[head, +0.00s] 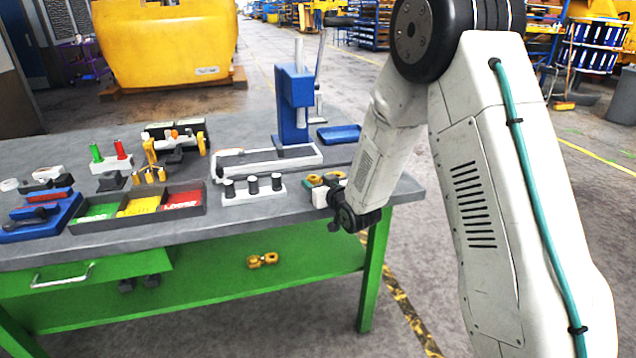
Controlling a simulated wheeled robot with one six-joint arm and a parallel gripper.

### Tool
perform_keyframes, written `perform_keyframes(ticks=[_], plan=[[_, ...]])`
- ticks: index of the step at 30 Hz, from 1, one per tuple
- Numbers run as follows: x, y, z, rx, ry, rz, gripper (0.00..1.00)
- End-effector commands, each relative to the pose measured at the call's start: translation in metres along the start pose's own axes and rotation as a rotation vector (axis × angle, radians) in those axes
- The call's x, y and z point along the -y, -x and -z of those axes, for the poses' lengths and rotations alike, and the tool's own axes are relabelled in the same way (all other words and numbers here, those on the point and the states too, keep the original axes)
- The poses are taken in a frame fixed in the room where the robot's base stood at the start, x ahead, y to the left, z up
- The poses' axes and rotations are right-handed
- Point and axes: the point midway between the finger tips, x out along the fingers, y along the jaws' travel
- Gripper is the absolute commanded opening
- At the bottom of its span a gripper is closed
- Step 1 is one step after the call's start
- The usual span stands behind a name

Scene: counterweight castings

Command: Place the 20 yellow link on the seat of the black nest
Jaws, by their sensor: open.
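My gripper (338,212) is at the bench's right front corner, seen small and mostly from behind. It is open; its fingertips are hard to make out. Small yellow pieces (317,180) show on the bench just behind it, partly hidden; I cannot tell if they form a link. A yellow piece with two rounded ends (262,260) shows against the green front below the bench top. I cannot read a 20 on either. A small black block (112,181) with a notched top stands left of centre on the bench; I cannot tell if it is the black nest.
The grey bench top (245,212) holds a tray (188,212) with green, yellow and red sections. A white block with dark pegs (253,190), a blue press (293,105) and a blue tray (339,134) stand nearby.

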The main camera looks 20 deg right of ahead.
Motion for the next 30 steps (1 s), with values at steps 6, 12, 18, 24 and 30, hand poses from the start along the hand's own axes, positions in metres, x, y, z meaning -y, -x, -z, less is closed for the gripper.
perform_keyframes(ticks=[6, 12, 18, 24, 30], plan=[[0.0, 0.026, 0.001, 0.001, 0.0, -0.001, 0.51], [0.001, 0.06, 0.003, 0.001, 0.0, -0.001, 0.51], [0.001, 0.077, 0.003, 0.001, 0.0, 0.0, 0.51], [0.0, 0.08, 0.008, 0.018, 0.004, -0.006, 0.51], [-0.008, 0.103, 0.037, 0.195, 0.023, -0.061, 0.51]])
